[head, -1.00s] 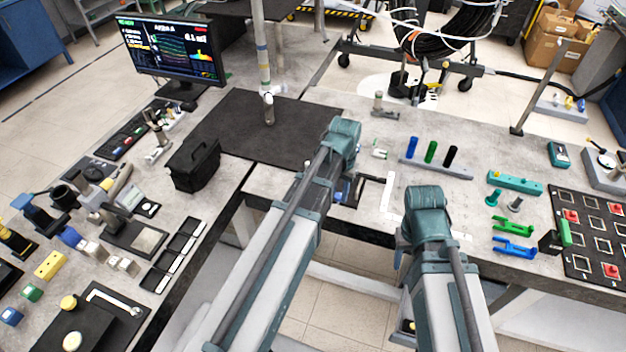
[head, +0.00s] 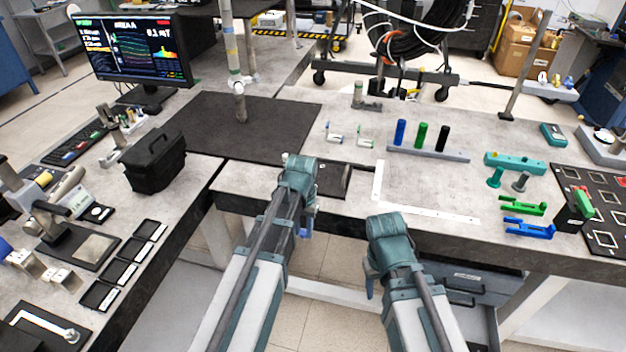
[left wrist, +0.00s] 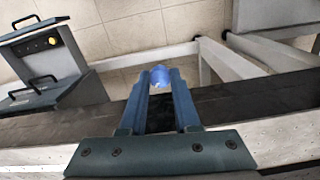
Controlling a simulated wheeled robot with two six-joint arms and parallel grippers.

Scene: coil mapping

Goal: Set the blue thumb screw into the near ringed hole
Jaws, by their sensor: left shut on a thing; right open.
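My left gripper (left wrist: 160,84) is shut on the blue thumb screw (left wrist: 160,75), whose round blue head shows between the fingertips in the left wrist view. In the head view the left gripper (head: 305,226) is by the table's front edge, mostly behind its own wrist, and the screw cannot be made out there. My right gripper (head: 370,283) is open, in front of the table edge and below it, partly hidden by its arm. I cannot make out a ringed hole in either view.
On the table (head: 350,215) stand a rack (head: 428,154) with blue, green and black cylinders, a teal bar (head: 514,162), green (head: 524,206) and blue (head: 528,229) brackets, and a black panel (head: 600,190). A white angle marking (head: 425,211) surrounds bare tabletop.

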